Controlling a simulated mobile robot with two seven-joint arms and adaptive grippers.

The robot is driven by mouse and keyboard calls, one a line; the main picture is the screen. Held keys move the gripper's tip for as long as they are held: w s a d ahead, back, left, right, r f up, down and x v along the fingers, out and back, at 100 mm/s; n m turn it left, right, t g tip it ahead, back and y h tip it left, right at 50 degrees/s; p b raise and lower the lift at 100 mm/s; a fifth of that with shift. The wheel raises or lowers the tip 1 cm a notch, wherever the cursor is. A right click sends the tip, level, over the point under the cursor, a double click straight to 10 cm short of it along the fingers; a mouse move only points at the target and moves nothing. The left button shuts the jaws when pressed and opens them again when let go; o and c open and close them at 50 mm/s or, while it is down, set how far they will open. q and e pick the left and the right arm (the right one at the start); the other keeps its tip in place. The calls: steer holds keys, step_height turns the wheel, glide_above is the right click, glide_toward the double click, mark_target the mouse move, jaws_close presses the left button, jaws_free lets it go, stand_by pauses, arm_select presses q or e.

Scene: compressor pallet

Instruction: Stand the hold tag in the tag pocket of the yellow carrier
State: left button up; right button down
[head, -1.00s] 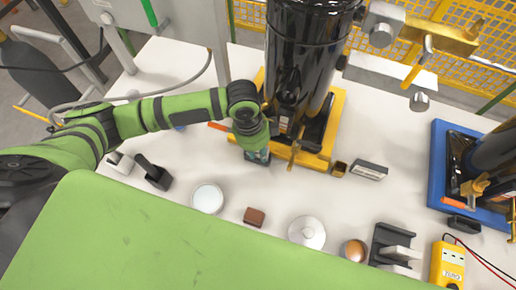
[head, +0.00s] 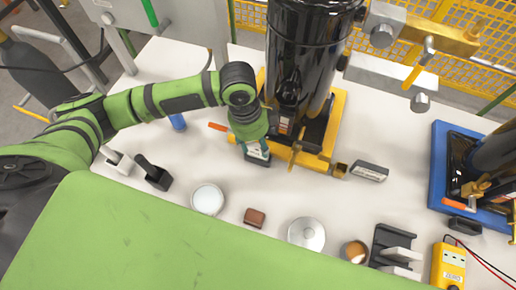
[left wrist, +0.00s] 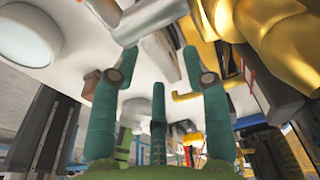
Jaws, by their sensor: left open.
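The yellow carrier (head: 337,125) stands on the white table under a tall black compressor (head: 300,60). A small square brass-coloured pocket (head: 341,169) sits at its front right corner and may be the tag pocket. An orange strip (head: 217,126) sticks out at the carrier's left side; I cannot tell whether it is the hold tag. My left gripper (head: 256,153) points down at the carrier's front left edge. In the left wrist view its teal fingers (left wrist: 156,90) stand apart, with nothing clearly held between them. My right gripper is not in view.
A grey labelled block (head: 369,171) lies right of the pocket. A white round dish (head: 207,199), brown block (head: 255,217), silver lid (head: 306,233) and copper cup (head: 354,251) line the front. A blue carrier (head: 440,150) stands at right. A green surface (head: 180,250) fills the foreground.

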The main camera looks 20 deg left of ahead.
arm_select(q)
steer(key=r, duration=0.5)
steer(key=a+r, duration=0.1)
steer(key=r, duration=0.1)
steer(key=shift+r, duration=0.2)
steer(key=shift+s, duration=0.1)
